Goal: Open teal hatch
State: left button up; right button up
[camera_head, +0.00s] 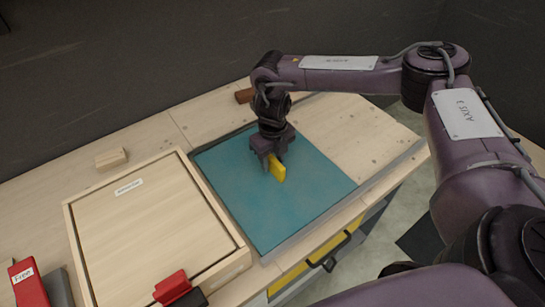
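The teal hatch (310,196) is a flat square panel in the worktop, right of the middle of the head view. It looks flush with the bench top, with no visible lift. A yellow handle-like piece (278,172) stands upright near its middle. My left gripper is not in view.
A wooden lidded box (140,235) with a white label stands left of the hatch, a red catch-like part (171,287) at its front. A red block marked "Free" (25,283) is at far left. A small wood block (110,158) lies behind. A yellow drawer front (290,279) is below.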

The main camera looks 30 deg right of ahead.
grip_shut()
dwell(0.3)
